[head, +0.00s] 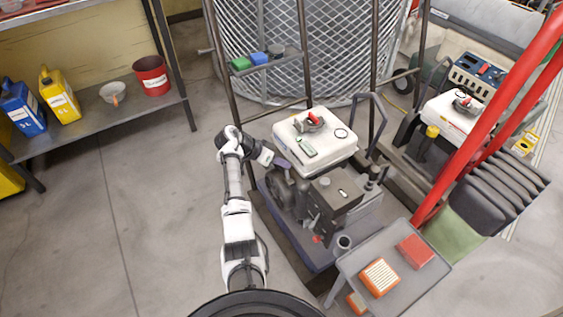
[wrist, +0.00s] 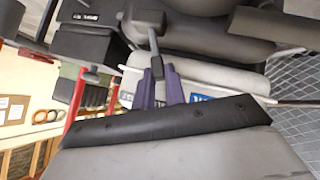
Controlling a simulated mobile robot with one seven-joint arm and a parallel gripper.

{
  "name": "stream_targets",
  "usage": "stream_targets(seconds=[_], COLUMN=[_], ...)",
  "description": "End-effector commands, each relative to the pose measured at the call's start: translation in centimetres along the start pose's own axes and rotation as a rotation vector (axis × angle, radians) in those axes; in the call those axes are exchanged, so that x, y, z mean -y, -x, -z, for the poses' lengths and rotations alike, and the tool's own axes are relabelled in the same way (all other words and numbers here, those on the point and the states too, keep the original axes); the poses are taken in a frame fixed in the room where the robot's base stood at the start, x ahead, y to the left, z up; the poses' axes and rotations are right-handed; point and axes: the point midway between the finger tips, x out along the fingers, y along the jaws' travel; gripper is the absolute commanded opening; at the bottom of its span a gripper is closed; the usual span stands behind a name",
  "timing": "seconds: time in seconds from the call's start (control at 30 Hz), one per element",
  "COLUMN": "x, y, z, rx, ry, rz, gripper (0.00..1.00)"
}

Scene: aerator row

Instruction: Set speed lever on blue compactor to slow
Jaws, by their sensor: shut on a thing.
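The blue compactor stands in the middle of the head view, with a blue-grey base (head: 322,258), a white top cover (head: 322,146) and a dark engine block. My gripper (head: 279,161) is at its left side, just below the cover's left edge. In the wrist view the purple fingers of my gripper (wrist: 160,88) are closed around the end of a thin grey lever (wrist: 154,50) with a block-shaped end. It looks like the speed lever. In the head view the lever is hidden by my gripper or too small to make out. No slow marking is readable.
A second machine with a white cover (head: 457,110) stands at the right, near red bars (head: 500,120). A grey tray (head: 410,280) with orange filters is in front. A shelf (head: 95,120) holds jugs, a bowl and a red bucket. Floor at the left is clear.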

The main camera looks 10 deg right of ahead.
Motion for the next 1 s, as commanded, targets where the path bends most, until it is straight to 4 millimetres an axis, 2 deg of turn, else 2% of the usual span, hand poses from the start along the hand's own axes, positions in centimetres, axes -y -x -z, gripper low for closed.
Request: stream_targets(seconds=[0.03, 0.17, 0.2, 0.47, 0.57, 0.67, 1.0], x=[0.0, 0.0, 0.0, 0.0, 0.0, 0.1, 0.1], y=[0.0, 0.0, 0.0, 0.1, 0.8, 2.3, 10.0], z=[0.0, 0.0, 0.0, 0.0, 0.0, 0.0, 0.0], rx=[0.0, 0.0, 0.0, 0.0, 0.0, -0.002, -0.002], ry=[0.001, 0.001, 0.001, 0.0, -0.001, -0.001, 0.0], rz=[0.0, 0.0, 0.0, 0.0, 0.001, 0.003, 0.005], gripper=[0.16, 0.33, 0.35, 0.35, 0.35, 0.35, 0.35])
